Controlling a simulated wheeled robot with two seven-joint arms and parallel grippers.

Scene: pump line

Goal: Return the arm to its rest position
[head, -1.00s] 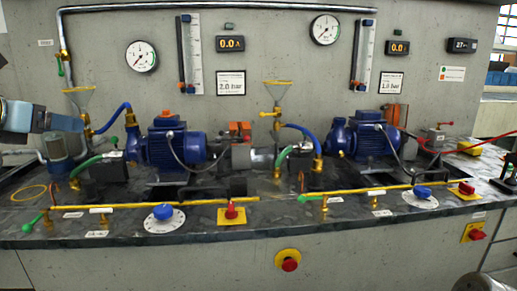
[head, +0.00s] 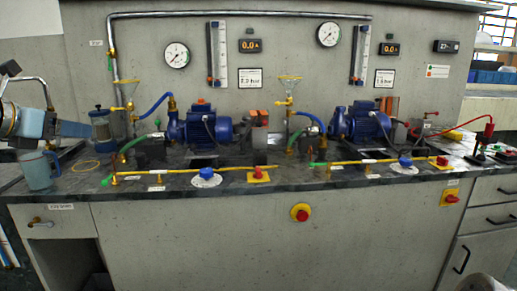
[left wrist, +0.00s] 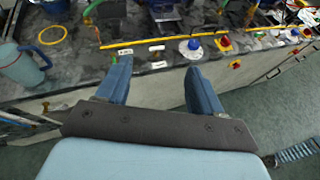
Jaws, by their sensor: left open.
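My left arm comes in from the left edge of the head view, with its light blue-grey gripper (head: 80,129) above the left end of the bench. In the left wrist view the two blue fingers of my left gripper (left wrist: 160,82) stand wide apart with nothing between them. They are over the bench's front edge in that picture. A light blue jug (head: 36,171) stands upright on the bench below the arm, apart from the fingers; it also shows in the left wrist view (left wrist: 20,66). My right gripper is not in view.
The bench (head: 240,184) carries two blue pumps (head: 208,124) (head: 360,122), hoses and yellow pipes (head: 200,172). A glass-bowled filter (head: 101,126) stands just right of the gripper. A yellow ring (head: 85,165) lies near the jug.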

